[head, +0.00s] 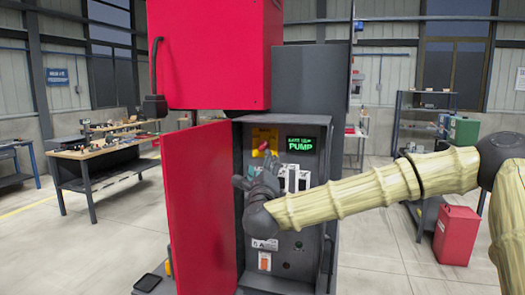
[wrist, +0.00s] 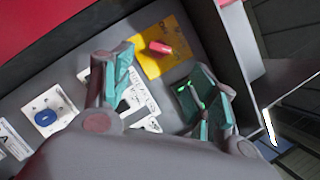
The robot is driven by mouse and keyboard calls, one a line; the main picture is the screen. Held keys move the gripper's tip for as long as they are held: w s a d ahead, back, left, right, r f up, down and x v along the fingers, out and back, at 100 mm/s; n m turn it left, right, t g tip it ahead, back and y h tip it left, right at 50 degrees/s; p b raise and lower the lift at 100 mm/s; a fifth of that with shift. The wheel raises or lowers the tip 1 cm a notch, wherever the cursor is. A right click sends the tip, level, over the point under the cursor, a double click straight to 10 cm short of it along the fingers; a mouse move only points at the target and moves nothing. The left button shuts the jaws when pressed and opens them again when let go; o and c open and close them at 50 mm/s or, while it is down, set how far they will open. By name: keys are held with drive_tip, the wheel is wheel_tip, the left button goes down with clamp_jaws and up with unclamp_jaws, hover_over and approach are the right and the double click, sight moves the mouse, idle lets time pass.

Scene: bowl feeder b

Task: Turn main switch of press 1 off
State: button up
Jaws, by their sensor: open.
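The main switch, a red handle on a yellow plate (head: 265,136), is at the upper left of the panel inside the open cabinet. In the wrist view the red handle (wrist: 160,47) lies aslant on the yellow plate (wrist: 172,62), just beyond the fingertips. My gripper (head: 262,166) is in front of the panel, just below the yellow plate. In the wrist view my gripper (wrist: 154,72) has its teal-padded fingers spread apart, with nothing between them. The red handle looks apart from both fingers. The arm and gripper hide part of the lower panel.
The open red door (head: 200,205) stands left of the cabinet (head: 325,200). A green-lit display (head: 300,144) is right of the switch. White-labelled controls (head: 302,180) sit below it. A blue knob (wrist: 45,117) is at left in the wrist view. A workbench (head: 100,165) stands farther left.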

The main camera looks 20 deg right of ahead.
sight(263, 148)
drive_tip(key=p+x, duration=0.4)
drive_tip(key=x, duration=0.5)
drive_tip(key=shift+w+r, duration=0.1)
drive_tip(key=shift+w, duration=0.05)
drive_tip(key=shift+w+d+r+p, duration=0.15)
drive_tip(key=shift+w+p, duration=0.25)
drive_tip(key=shift+w, duration=0.25)
drive_tip(key=c, duration=1)
